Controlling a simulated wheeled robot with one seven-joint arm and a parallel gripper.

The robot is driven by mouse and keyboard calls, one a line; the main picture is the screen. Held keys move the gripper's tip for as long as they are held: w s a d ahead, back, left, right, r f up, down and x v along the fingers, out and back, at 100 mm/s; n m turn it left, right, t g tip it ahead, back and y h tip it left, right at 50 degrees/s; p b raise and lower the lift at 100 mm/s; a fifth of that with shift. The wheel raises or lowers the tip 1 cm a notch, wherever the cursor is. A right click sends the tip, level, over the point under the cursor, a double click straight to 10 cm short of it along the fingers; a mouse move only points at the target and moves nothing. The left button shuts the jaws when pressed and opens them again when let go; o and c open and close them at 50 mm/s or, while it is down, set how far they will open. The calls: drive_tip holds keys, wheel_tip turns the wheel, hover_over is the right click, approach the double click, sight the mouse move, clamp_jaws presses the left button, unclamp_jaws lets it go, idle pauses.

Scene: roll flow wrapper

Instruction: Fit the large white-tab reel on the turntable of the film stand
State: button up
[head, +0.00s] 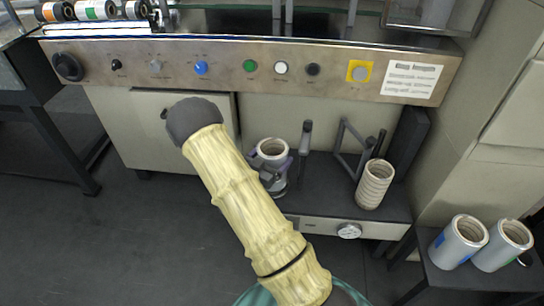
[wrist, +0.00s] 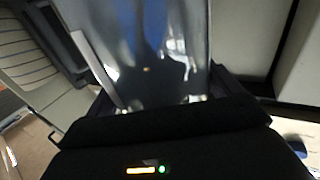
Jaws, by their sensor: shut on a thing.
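A silver reel with a pale core (head: 272,149) stands about upright above the left part of the dark stand shelf (head: 328,190). My gripper (head: 273,170) is shut around it. In the wrist view the reel's shiny, bluish wall (wrist: 150,55) fills the space ahead of the dark gripper body. No white tab shows on it. A round base shows just under the reel, partly hidden by my gripper and arm. I cannot tell whether the reel touches it. My yellowish arm hides the area left of the reel.
A ribbed pale reel (head: 374,186) stands at the shelf's right, near dark bars (head: 348,140) and a dark upright post (head: 305,138). Two silver reels, one with a blue tab (head: 458,243) and one with a green tab (head: 502,246), stand on a side table. A control panel (head: 225,68) spans above.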

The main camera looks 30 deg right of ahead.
drive_tip(key=shift+f+b, duration=0.45)
drive_tip(key=shift+f, duration=0.25)
drive_tip(key=o, duration=1)
drive_tip(key=shift+o, duration=0.2)
drive_tip(key=p+v, duration=0.5)
drive_tip(key=v, duration=1.2)
drive_tip(key=shift+a+p, duration=0.2)
drive_tip(key=shift+p, duration=0.1)
